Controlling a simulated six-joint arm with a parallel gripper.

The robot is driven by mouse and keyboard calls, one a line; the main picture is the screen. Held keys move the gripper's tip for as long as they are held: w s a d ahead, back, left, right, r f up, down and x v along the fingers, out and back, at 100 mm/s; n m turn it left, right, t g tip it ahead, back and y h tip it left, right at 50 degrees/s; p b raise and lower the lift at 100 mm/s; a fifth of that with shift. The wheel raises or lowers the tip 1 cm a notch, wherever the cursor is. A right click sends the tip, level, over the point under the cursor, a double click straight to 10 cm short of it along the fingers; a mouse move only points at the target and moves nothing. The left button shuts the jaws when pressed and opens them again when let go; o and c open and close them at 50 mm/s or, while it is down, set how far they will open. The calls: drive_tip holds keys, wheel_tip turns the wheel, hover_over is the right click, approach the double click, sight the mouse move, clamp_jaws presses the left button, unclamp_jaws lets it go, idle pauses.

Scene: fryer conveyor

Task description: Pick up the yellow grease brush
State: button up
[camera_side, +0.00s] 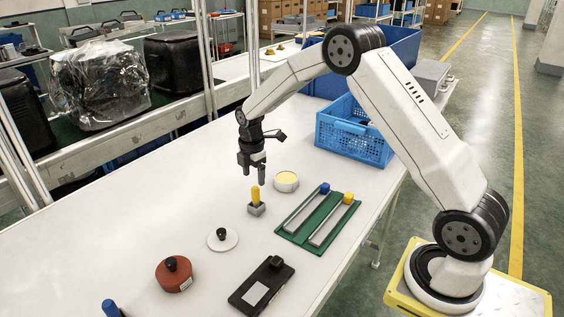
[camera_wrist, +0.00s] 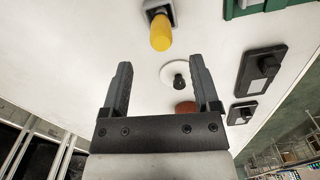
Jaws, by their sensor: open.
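A yellow upright handle (camera_side: 256,194), which looks like the grease brush, stands in a small grey block (camera_side: 257,209) on the white table. Its yellow end (camera_wrist: 160,33) shows at the top of the wrist view, beyond the fingertips, with the grey block (camera_wrist: 152,6) behind it. My gripper (camera_side: 253,174) points down above and close to the handle. A second yellow end (camera_side: 348,198) belongs to a flat grey bar on the green tray (camera_side: 290,228). Any bristles are hidden.
A blue-ended bar (camera_side: 324,188) lies on the green tray. A yellow-topped round tin (camera_side: 286,181), white disc (camera_side: 222,239), red disc (camera_side: 174,275) and black box (camera_side: 262,285) stand around on the table. A blue crate (camera_side: 352,135) is behind. Bare table lies left of the handle.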

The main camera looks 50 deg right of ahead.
sight(255, 188)
drive_tip(key=shift+s+f, duration=0.1)
drive_tip(key=shift+f, duration=3.8)
clamp_jaws()
